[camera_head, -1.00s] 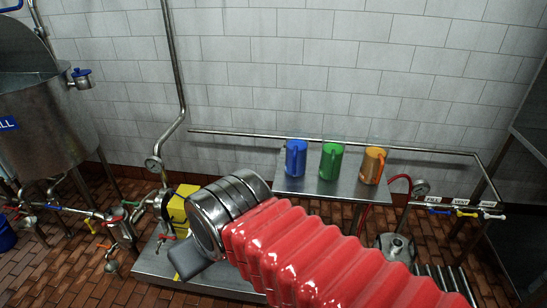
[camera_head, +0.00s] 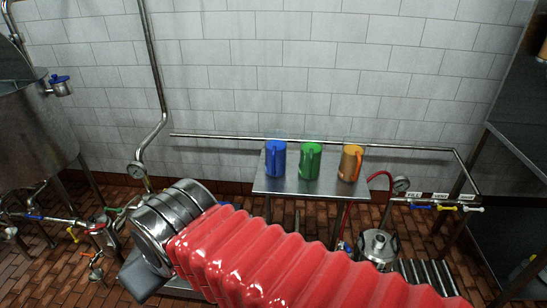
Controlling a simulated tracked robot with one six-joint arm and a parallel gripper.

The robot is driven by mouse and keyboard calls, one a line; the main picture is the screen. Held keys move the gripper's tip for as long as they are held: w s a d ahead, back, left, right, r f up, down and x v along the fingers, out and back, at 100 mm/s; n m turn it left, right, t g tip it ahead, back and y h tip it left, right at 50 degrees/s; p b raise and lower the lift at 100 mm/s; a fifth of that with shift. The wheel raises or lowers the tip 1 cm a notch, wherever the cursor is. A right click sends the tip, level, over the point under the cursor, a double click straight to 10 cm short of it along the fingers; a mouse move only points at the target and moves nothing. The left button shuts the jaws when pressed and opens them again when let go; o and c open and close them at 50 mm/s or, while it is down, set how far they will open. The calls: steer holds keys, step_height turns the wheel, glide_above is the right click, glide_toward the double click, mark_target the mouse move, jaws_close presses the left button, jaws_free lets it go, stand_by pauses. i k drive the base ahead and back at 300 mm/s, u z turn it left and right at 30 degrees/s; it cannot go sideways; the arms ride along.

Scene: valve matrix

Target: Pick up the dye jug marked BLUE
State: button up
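A blue jug (camera_head: 275,160) stands upright at the left end of a small metal shelf table (camera_head: 312,187) against the tiled wall. A green jug (camera_head: 310,161) stands just right of it, and an orange jug (camera_head: 350,163) stands further right. No lettering on the jugs can be read. My arm, with its red ribbed sleeve and metal rings, reaches across the lower middle of the view, in front of and below the table. A dark grey part shows at its far end at lower left, but no fingertips can be made out. Nothing of mine touches the jugs.
A steel pipe (camera_head: 220,136) runs along the wall behind the jugs. A large steel tank (camera_head: 35,130) stands at left with pipes and valves below. A metal frame stands at the far right.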

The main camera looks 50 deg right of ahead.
mark_target(276, 139)
steer(key=z, duration=0.1)
steer(key=i, duration=1)
steer(key=u, duration=0.1)
